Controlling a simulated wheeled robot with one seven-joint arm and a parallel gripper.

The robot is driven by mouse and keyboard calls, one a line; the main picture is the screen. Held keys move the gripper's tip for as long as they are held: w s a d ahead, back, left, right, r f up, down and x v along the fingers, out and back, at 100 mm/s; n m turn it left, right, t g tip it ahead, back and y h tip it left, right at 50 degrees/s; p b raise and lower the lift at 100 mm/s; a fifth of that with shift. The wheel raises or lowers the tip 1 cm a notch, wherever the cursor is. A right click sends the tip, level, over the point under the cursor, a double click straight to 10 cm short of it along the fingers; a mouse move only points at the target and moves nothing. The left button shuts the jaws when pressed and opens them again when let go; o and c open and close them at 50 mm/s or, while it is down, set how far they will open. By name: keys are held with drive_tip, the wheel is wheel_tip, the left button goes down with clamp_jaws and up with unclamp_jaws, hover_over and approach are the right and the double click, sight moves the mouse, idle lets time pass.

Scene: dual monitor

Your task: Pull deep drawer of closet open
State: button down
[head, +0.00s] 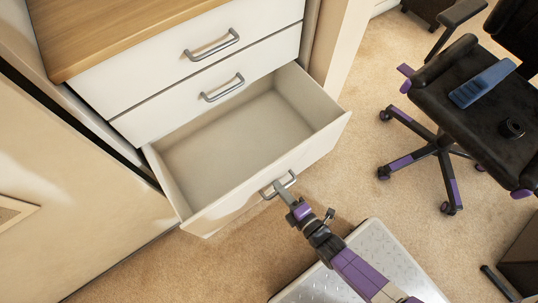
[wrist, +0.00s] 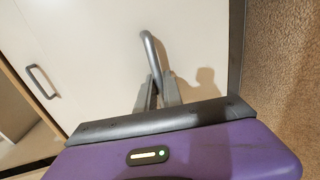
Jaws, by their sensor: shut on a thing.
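The closet's deep bottom drawer (head: 262,190) is pulled well out in the head view, and its inside is empty. Its white front faces me and also fills much of the wrist view (wrist: 100,55). A grey bar handle (head: 268,194) is on that front; in the wrist view the handle (wrist: 149,48) stands between my fingers. My gripper (head: 284,190) is shut on this handle. In the wrist view the fingers (wrist: 159,93) sit around its lower part. The rest of the handle's lower end is hidden by the fingers.
Two shut drawers with handles (head: 212,46) (head: 222,88) are above, under a wooden top (head: 130,28). A cream panel (head: 75,190) stands at left. An office chair (head: 450,110) stands at right. Carpet (head: 375,190) is clear between drawer and chair.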

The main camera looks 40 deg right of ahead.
drive_tip(key=shift+f+v, duration=0.25)
drive_tip(key=shift+v, duration=1)
drive_tip(key=c, duration=1.8)
unclamp_jaws()
drive_tip(key=shift+s, duration=0.1)
drive_tip(key=p+v, duration=0.1)
drive_tip(key=v, duration=0.6)
drive_tip(key=shift+s, duration=0.3)
